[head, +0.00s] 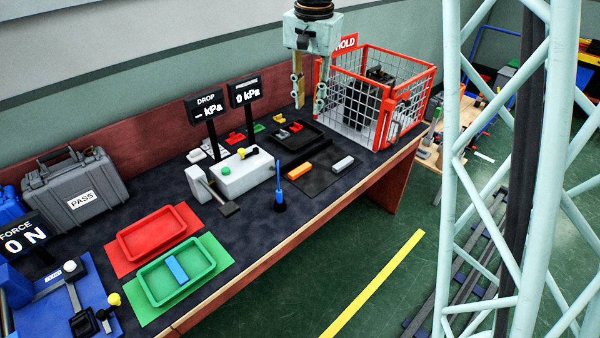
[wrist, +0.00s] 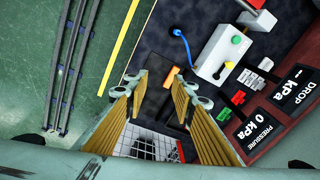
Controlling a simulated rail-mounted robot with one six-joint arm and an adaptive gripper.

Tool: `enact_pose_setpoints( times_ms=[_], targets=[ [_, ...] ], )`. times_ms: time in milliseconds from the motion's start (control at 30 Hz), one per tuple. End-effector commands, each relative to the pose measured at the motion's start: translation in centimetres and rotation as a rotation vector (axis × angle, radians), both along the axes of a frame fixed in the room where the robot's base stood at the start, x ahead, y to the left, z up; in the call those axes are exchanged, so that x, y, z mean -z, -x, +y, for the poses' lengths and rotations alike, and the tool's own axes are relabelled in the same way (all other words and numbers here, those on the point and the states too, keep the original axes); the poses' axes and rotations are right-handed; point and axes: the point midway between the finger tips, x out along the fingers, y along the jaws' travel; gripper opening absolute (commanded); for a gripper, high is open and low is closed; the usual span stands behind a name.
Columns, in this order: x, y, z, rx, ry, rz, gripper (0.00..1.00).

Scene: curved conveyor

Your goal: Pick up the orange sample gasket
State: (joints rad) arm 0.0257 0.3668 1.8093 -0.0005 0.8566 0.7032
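The orange gasket (head: 300,171) is a small bar lying on a dark mat (head: 318,180) near the table's front edge. In the wrist view the orange gasket (wrist: 171,77) shows partly between the fingertips, well below them. My gripper (head: 309,105) hangs above the back of the table, in front of the red wire cage, with its fingers apart and pointing down. In the wrist view my gripper (wrist: 160,84) is open, with nothing between its fingers.
A grey bar (head: 343,163) lies right of the orange one. A black tray (head: 300,145) is behind them. The red wire cage (head: 405,108) stands to the right. A white block (head: 243,172), a blue upright tool (head: 279,190) and two pressure displays (head: 244,92) stand left.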

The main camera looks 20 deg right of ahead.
Motion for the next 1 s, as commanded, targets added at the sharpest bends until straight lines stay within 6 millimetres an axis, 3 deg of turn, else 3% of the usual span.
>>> enact_pose_setpoints(
  times_ms=[400, 1000],
  targets=[
    [7.0, -6.1, -0.5, 0.106, -0.011, 0.036, 0.24],
    [18.3, -13.2, -1.2, 0.261, -0.02, 0.084, 0.24]
  ],
)
